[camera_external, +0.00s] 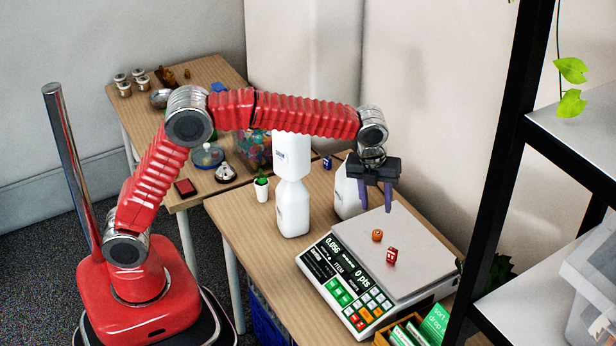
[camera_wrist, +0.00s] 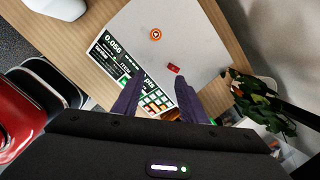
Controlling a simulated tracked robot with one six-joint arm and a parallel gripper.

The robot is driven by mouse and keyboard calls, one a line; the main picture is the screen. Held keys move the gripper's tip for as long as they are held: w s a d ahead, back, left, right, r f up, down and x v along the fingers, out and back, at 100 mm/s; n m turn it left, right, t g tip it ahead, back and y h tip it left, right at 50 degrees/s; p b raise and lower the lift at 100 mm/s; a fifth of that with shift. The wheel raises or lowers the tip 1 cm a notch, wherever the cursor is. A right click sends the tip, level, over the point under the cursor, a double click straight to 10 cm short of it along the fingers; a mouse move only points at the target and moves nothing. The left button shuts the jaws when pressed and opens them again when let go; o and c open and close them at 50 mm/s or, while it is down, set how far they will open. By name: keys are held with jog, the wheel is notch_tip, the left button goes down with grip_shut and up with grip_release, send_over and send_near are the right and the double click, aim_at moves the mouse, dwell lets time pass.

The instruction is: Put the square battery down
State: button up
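A small red box-shaped piece (camera_external: 391,255), which looks like the square battery, rests on the grey plate of the scale (camera_external: 420,262). It also shows in the wrist view (camera_wrist: 173,69). A small orange round piece (camera_external: 377,235) lies near it on the same plate, apart from it; it is in the wrist view too (camera_wrist: 155,34). My gripper (camera_external: 375,209) is above the scale, pointing down, with its two purple fingers spread. In the wrist view, nothing is held between the fingers (camera_wrist: 158,78). The red piece is clear of the fingers.
White bottles (camera_external: 292,208) stand left of the scale, beside a small potted cactus (camera_external: 262,188) and a small blue box (camera_external: 327,162). A black-framed shelf (camera_external: 505,150) stands at the right. The wooden table's front left is bare.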

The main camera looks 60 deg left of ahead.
jog(key=s+a+r+n+t, duration=0.1)
jog(key=s+a+r+n, duration=0.3)
jog(key=s+a+n, duration=0.35)
jog(key=s+a+r+n+t, duration=0.1)
jog(key=s+a+r+n, duration=0.3)
jog(key=s+a+n, duration=0.3)
jog(key=s+a+f+n, duration=0.2)
jog(key=s+a+n, duration=0.2)
jog(key=s, duration=0.5)
jog(key=s+a+f+n+t, duration=0.1)
jog(key=s+a+n, duration=0.3)
jog(key=s+n, duration=0.5)
jog(key=shift+s+f+t, duration=0.15)
jog(key=shift+f+t, duration=0.15)
jog(key=shift+f, duration=0.5)
